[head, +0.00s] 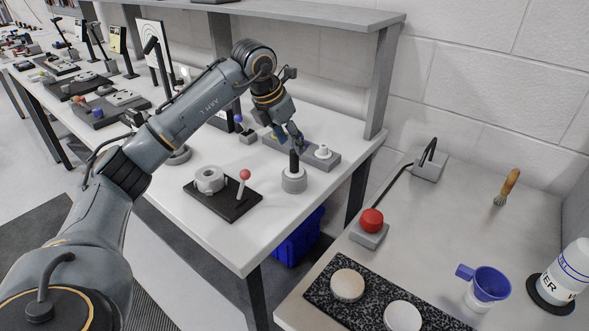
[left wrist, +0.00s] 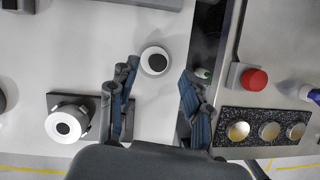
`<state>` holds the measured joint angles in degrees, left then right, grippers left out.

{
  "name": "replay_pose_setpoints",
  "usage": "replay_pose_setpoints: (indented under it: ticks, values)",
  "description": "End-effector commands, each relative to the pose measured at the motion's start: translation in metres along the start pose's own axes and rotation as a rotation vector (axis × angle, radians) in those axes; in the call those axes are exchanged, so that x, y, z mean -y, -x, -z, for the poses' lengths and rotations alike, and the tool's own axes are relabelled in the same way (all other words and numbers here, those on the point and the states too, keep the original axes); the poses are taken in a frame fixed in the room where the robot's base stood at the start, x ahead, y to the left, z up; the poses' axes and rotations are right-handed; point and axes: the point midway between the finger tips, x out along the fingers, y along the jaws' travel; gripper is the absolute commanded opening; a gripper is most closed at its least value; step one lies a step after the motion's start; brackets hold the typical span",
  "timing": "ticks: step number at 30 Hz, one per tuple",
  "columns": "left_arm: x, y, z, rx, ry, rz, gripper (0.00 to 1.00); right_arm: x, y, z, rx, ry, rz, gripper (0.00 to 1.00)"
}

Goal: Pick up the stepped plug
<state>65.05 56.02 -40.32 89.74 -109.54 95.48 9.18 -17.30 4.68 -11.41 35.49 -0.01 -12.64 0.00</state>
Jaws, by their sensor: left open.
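The likely stepped plug (head: 293,183) stands upright on the white table near its right end, a wide pale grey round base with a narrower black upper part. In the left wrist view it shows from above as a pale ring with a dark centre (left wrist: 155,61). My left gripper (head: 290,138) is open and empty, pointing down, just above and behind the plug in the head view. In the left wrist view the plug lies between the lines of the two fingers, ahead of the tips, with no visible contact. My right gripper is not in view.
A grey bar fixture (head: 268,139) with a white stepped piece (head: 323,151) lies behind the plug. A black plate (head: 222,203) with a hex piece and red-knobbed lever sits left. A shelf post (head: 381,80) rises behind. The right counter holds a red button (head: 371,220).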

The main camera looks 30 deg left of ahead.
Motion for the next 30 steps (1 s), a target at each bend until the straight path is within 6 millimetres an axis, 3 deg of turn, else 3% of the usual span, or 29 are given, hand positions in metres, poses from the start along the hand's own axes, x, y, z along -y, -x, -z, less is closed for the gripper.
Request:
replay_pose_setpoints:
  ticks: [5, 15, 23, 30]
  values:
    - [0.0, -0.012, 0.001, -0.002, -0.001, 0.001, 0.49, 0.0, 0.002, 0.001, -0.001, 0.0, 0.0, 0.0]
    - [-0.003, -0.055, 0.005, -0.001, 0.0, 0.001, 0.49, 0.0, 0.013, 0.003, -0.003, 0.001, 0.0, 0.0]
    - [-0.003, -0.059, 0.005, 0.001, -0.001, 0.0, 0.49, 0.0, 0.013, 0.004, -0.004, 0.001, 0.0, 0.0]
    - [-0.003, -0.059, 0.005, 0.001, -0.001, 0.0, 0.04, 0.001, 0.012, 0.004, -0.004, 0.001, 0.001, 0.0]
